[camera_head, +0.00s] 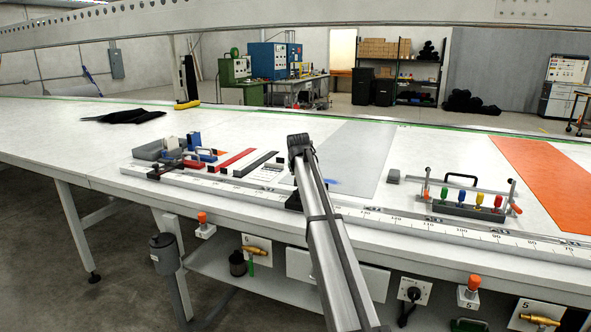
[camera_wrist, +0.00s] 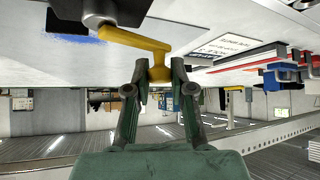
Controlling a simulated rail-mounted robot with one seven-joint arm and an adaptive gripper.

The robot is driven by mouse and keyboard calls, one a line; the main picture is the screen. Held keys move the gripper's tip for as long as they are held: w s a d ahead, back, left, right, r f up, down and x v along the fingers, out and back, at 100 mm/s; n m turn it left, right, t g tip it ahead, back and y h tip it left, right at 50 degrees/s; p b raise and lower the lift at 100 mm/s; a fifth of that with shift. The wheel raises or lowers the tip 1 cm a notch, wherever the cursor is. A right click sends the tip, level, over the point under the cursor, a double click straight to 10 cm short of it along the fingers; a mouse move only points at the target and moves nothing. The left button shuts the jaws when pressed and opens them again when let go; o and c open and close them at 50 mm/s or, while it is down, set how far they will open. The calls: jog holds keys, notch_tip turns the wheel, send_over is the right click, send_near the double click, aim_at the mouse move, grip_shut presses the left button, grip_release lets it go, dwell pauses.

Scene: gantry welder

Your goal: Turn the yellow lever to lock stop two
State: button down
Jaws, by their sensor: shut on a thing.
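The yellow lever (camera_wrist: 136,40) shows in the wrist view. It runs from a dark block (camera_wrist: 95,10) at the upper left to a downturned end at the picture's middle. My gripper (camera_wrist: 160,78) has its two green-grey fingers on either side of that end and is shut on it. In the head view my arm crosses the table's front edge, and I cannot make out the lever or the fingers there. A dark block (camera_head: 293,201) sits on the ruler rail (camera_head: 355,212) right beside my arm. I cannot read any stop's number.
A rack with coloured-handled tools (camera_head: 467,204) stands at the right by the rail. A grey tray (camera_head: 150,152) and red and black bars (camera_head: 255,164) lie to the left. An orange sheet (camera_head: 545,180) covers the far right. The table's back left is mostly clear around a black cloth (camera_head: 125,116).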

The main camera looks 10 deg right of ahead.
jog(key=m+h, duration=0.1)
jog(key=w+d+m+h, duration=0.1)
jog(key=shift+m+g+p, duration=0.3)
jog(key=shift+m, duration=0.1)
jog(key=m+h, duration=0.1)
jog(key=d+m+g+h, duration=0.1)
jog(key=shift+w+d+m, duration=0.25)
jog(key=shift+m, duration=0.15)
jog(key=m+g+h, duration=0.1)
jog(key=d+m, duration=0.1)
jog(key=m, duration=0.1)
jog(key=shift+d+g+h, duration=0.3)
jog(key=shift+g+h, duration=0.1)
jog(key=shift+s+d+m+g+h, duration=0.15)
jog(key=shift+d+m+g+h, duration=0.2)
jog(key=shift+m, duration=0.3)
jog(key=shift+s+d+m+g+h, duration=0.15)
jog(key=shift+d+m+g, duration=0.1)
jog(key=shift+m+g, duration=0.3)
jog(key=c, duration=1)
grip_release()
